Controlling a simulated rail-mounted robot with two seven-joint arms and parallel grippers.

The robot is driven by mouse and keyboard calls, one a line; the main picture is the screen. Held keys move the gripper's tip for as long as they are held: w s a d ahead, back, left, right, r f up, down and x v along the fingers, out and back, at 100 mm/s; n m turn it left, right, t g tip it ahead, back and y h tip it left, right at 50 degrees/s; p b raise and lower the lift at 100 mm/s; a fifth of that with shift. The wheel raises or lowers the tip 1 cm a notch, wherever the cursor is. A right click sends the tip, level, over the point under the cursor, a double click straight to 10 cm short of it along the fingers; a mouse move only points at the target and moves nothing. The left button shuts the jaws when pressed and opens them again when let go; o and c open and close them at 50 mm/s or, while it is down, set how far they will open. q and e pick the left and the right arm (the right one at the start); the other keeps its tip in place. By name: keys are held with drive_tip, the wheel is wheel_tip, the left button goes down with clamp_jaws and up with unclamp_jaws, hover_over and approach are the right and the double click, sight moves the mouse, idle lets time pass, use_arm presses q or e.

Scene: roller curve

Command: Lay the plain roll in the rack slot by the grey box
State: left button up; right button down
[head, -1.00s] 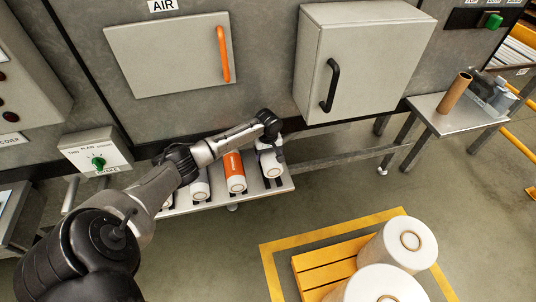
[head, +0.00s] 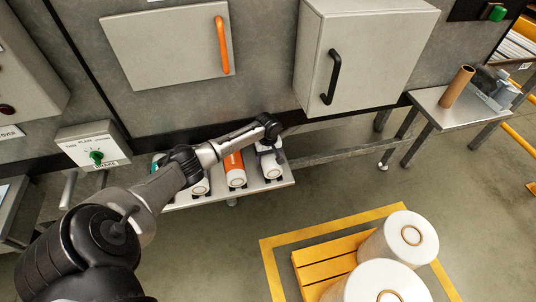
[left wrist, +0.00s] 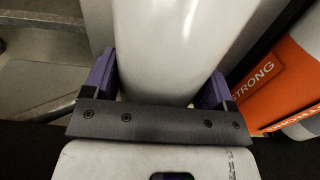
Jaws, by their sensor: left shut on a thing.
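The plain white roll (head: 271,168) is at the right end of the rack (head: 212,197), beside the orange-labelled roll (head: 235,169). My left gripper (head: 270,146) is shut on it. In the left wrist view the purple fingers stand on both sides of the white roll (left wrist: 178,45), and the orange roll (left wrist: 283,85) lies to its right. Whether the plain roll rests fully on its supports is hidden. A grey box (head: 352,62) with a black handle hangs on the wall above the rack's right end. My right gripper is not in view.
Another white roll (head: 201,187) lies left of the orange one, partly behind my arm. A side table (head: 440,112) holds a brown tube (head: 457,86). Large white rolls (head: 402,240) stand on a yellow pallet (head: 312,270). Floor right of the rack is clear.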

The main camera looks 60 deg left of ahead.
use_arm(q)
drive_tip(key=o, duration=1.1)
drive_tip(key=shift+o, duration=0.2)
wheel_tip(320, 180, up, 12)
drive_tip(key=p, duration=0.3)
drive_tip(key=shift+r+p, duration=0.25)
drive_tip(key=shift+p, duration=0.15)
drive_tip(key=shift+r, duration=0.7)
